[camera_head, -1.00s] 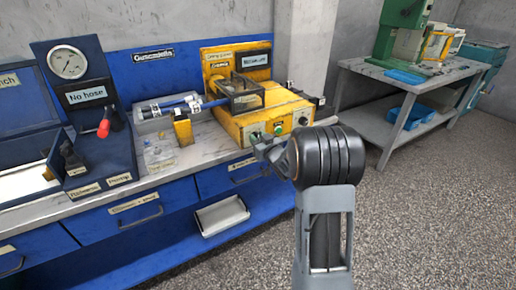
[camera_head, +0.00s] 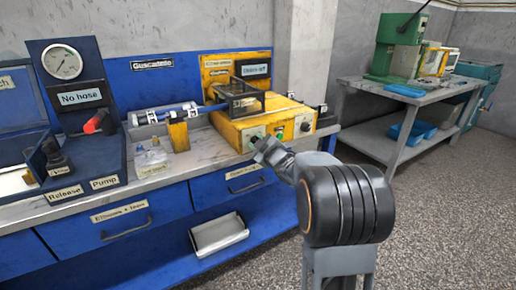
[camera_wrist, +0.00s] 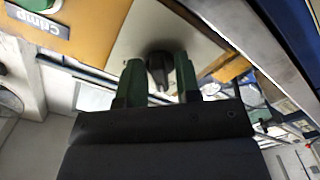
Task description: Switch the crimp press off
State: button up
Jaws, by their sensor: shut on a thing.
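The crimp press (camera_head: 268,125) is a yellow box on the grey worktop of the blue bench, with a dark-framed clear guard (camera_head: 240,100) on top. Its front shows green parts and, to the right, a round dial (camera_head: 305,127). My gripper (camera_head: 260,145) is at the left of this front face in the head view. In the wrist view my gripper (camera_wrist: 158,80) has its two green fingers on either side of a black knob (camera_wrist: 160,66) on a pale plate, shut on it. Part of a green button (camera_wrist: 38,4) and a "Crimp" label (camera_wrist: 37,22) show beside it. The knob is hidden in the head view.
A yellow block (camera_head: 179,136) and a blue hose (camera_head: 176,112) are left of the press. A gauge panel (camera_head: 63,62) with a red-tipped lever is farther left. An open tray (camera_head: 219,234) sits below. A table with a green machine (camera_head: 398,45) is back right.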

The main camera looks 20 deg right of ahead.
jog(key=shift+n, duration=0.3)
jog(key=o, duration=0.6)
jog(key=shift+a, duration=0.1)
jog(key=shift+s, duration=0.1)
jog(key=s+d+p, duration=0.1)
jog(key=s+p, duration=0.1)
jog(key=s, duration=1.1)
jog(key=shift+s+d, duration=0.25)
jog(key=shift+d, duration=0.05)
